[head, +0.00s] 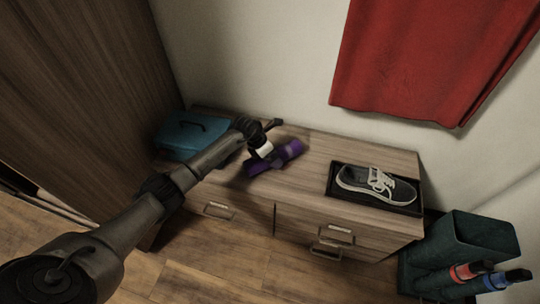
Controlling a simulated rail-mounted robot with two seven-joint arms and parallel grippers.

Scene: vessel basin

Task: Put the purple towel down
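My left gripper (270,141) is at the far end of my arm, directly by the towel's upper side. It overlaps the towel in this view. I cannot tell whether its fingers grip the towel or whether the towel rests fully on the cabinet top. My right gripper is not in view.
A black tray (408,209) with a grey sneaker (376,185) sits on the cabinet's right end. A blue case (187,137) is at its left end. A dark green bin (470,240) with bottles stands at the right. A red cloth (425,60) hangs above.

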